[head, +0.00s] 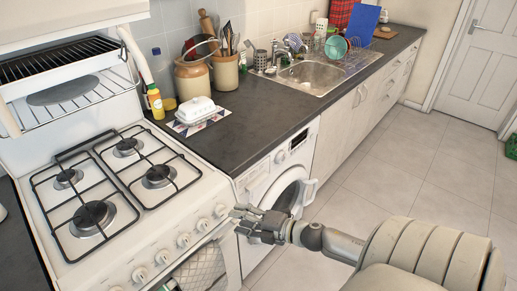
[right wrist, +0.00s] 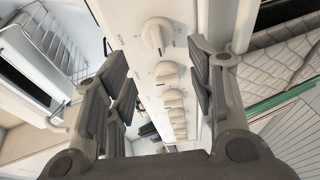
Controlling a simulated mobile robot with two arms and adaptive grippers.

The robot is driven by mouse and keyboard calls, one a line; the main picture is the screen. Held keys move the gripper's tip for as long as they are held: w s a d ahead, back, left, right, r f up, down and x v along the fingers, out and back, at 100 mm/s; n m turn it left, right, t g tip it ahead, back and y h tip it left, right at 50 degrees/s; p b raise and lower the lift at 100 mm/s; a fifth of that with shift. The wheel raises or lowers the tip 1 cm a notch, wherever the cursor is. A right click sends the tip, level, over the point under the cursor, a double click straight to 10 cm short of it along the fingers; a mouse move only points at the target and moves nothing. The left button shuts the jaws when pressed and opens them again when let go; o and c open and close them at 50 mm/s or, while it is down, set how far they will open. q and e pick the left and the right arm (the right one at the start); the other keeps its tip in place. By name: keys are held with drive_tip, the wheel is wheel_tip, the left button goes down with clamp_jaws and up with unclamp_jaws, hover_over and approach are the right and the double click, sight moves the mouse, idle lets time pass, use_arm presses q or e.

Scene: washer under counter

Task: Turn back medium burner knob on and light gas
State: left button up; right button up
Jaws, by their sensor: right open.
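A white gas stove has a row of white knobs along its front panel (head: 172,248). The knob nearest my right gripper (head: 238,222) is the end knob (head: 220,210) by the washer. In the right wrist view, a large knob (right wrist: 157,35) lies between and just beyond the spread fingers of my right gripper (right wrist: 158,72), with several more knobs (right wrist: 168,72) in line behind. The fingers look apart from the knobs. Which knob is for the back medium burner cannot be told. The back burners (head: 127,146) and (head: 69,178) show no flame. My left gripper is not in view.
A washer (head: 283,180) with its round door ajar stands beside the stove under the dark counter (head: 235,140). A towel (head: 200,270) hangs on the stove front below the knobs.

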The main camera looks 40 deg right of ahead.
drive_tip(key=shift+v, duration=2.95)
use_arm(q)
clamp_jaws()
